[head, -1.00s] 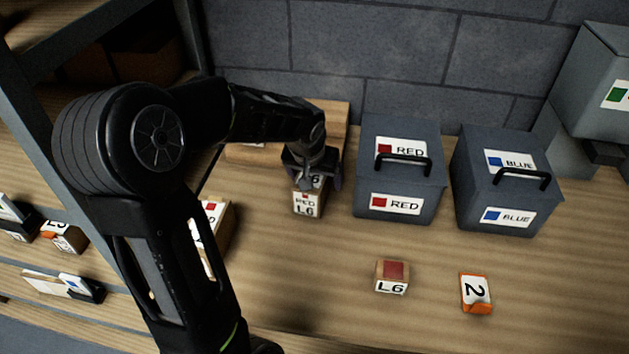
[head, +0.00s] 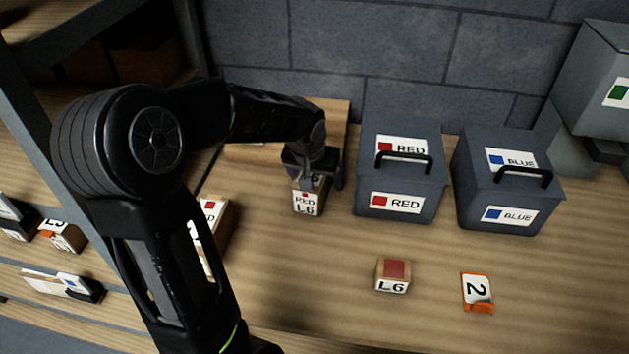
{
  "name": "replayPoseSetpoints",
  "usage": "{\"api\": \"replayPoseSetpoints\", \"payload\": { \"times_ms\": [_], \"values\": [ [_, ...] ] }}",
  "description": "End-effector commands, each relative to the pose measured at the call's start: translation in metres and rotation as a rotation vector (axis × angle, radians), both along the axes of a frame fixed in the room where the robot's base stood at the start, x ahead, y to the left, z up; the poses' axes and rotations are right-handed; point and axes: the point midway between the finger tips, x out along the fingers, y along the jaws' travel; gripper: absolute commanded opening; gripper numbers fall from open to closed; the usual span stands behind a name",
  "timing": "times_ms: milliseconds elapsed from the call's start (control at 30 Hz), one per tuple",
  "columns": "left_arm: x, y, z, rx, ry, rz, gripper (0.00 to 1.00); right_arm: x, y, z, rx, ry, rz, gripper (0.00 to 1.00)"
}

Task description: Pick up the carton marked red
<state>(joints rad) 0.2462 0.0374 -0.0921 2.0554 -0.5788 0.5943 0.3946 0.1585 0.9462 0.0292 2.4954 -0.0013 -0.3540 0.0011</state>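Another small carton (head: 392,277) with a red top and an L6 label sits nearer the front. My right gripper is not in view.
A grey lidded box marked RED (head: 370,205) and one marked BLUE (head: 470,205) stand right of the gripper. A 2-marked orange-edged block (head: 477,293) lies in front. A larger carton (head: 221,226) is partly behind my arm. A shelf post borders the left.

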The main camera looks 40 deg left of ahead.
Motion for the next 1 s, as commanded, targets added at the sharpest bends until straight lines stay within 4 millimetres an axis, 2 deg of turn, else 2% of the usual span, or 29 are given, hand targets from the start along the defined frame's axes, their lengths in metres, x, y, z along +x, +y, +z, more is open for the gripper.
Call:
{"api": "replayPoseSetpoints", "payload": {
  "times_ms": [300, 1000],
  "values": [
    [0.0, 0.0001, 0.0, 0.0, 0.0, 0.0, 0.85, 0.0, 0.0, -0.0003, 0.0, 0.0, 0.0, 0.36],
    [-0.0001, 0.0001, -0.0003, 0.0, 0.0, 0.0, 0.27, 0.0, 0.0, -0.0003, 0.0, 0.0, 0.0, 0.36]
  ]
}}
